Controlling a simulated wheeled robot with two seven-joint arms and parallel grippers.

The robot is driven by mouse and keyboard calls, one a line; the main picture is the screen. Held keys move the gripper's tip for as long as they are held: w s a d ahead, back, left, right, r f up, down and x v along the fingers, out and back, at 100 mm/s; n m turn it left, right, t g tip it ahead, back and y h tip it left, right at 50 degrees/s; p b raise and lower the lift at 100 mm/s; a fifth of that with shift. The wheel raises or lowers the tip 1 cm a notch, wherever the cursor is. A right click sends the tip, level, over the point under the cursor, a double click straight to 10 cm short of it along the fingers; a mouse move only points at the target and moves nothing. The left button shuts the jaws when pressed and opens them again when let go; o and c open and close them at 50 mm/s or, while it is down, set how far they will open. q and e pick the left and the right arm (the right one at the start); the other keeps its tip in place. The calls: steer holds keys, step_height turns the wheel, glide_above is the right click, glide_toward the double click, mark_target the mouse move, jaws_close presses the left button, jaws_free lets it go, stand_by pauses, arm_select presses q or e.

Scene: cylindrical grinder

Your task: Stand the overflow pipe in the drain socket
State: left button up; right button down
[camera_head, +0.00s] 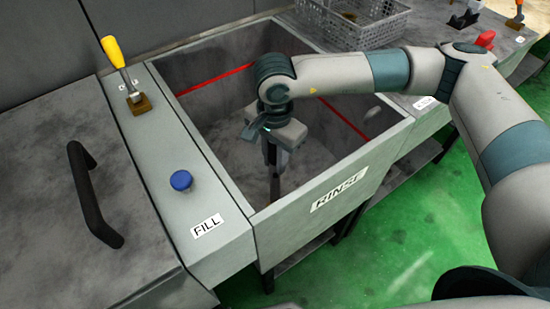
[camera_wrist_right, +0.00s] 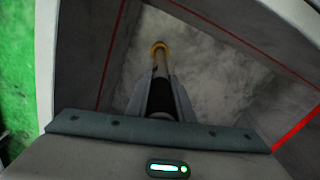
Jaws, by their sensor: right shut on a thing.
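My right gripper (camera_head: 274,158) reaches down into the rinse tank (camera_head: 228,128) and is shut on the overflow pipe (camera_head: 275,188). The pipe hangs below the fingers, roughly upright, in the head view. In the right wrist view the pipe (camera_wrist_right: 160,68) runs away from between the fingers (camera_wrist_right: 161,103), with a dark section near the grip. A yellow ring (camera_wrist_right: 158,47) surrounds its far end. I cannot tell whether this ring belongs to the pipe or is the drain socket, nor whether the pipe end is seated. My left gripper is not in view.
A red line runs around the tank's inner walls. The front wall carries a RINSE label (camera_head: 340,191). To the left are a blue button (camera_head: 181,180), a yellow-handled lever (camera_head: 113,52) and a lid with a black handle (camera_head: 94,196). A wire basket (camera_head: 352,20) stands behind.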

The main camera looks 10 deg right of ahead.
steer(key=shift+f, duration=0.1)
steer(key=c, duration=1)
jaws_free()
steer(key=shift+r+p, duration=1)
steer(key=shift+r, duration=4)
steer(key=shift+s, duration=0.1)
